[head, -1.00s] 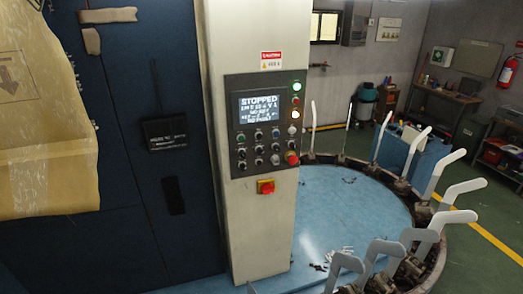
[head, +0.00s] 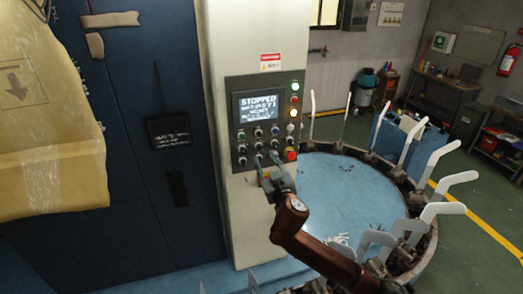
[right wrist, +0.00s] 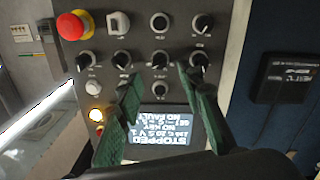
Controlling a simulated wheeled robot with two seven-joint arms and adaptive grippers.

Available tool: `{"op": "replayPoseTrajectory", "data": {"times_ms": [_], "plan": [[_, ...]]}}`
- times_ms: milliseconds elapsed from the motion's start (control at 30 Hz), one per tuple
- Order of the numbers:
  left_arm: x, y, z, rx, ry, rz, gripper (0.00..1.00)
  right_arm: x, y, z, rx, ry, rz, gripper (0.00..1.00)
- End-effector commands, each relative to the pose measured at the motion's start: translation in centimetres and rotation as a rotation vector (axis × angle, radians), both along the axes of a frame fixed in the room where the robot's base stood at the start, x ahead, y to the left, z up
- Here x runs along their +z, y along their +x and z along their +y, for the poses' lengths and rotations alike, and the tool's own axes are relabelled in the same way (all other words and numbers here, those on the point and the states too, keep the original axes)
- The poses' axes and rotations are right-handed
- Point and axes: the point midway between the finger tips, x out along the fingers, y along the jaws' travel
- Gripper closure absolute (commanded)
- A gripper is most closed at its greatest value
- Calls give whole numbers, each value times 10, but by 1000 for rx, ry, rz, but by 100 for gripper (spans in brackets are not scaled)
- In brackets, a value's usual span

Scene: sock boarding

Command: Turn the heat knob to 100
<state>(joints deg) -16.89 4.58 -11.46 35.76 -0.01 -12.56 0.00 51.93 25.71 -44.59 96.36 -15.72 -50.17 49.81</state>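The grey control panel (head: 233,160) on the white column carries a lit screen (head: 258,106) reading STOPPED and rows of small dark knobs. My right gripper (head: 267,160) is at the panel's lower rows, partly covering them. In the right wrist view the panel appears upside down. There the two green fingers of my right gripper (right wrist: 158,70) are apart, with a black knob (right wrist: 160,59) between their tips in the picture. I cannot tell whether they touch it. The knob labels are too small to read, so I cannot tell which is the heat knob. My left gripper is not in view.
A red emergency button (head: 291,155) is close to the right of the gripper; it also shows in the wrist view (right wrist: 72,25). A round blue table (head: 345,190) ringed with white sock forms (head: 440,211) is at the right.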

Motion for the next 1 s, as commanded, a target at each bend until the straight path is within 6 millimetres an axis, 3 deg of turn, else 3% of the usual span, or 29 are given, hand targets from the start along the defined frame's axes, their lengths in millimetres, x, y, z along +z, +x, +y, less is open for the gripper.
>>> {"op": "replayPoseTrajectory", "data": {"times_ms": [200,400,800,1000], "plan": [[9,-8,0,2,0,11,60,3,33,9,-1,-2,-1,65],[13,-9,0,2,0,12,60,1,52,14,-1,-1,-1,65],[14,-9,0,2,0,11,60,0,59,16,0,0,0,65],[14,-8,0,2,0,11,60,0,59,16,0,0,0,78]]}}
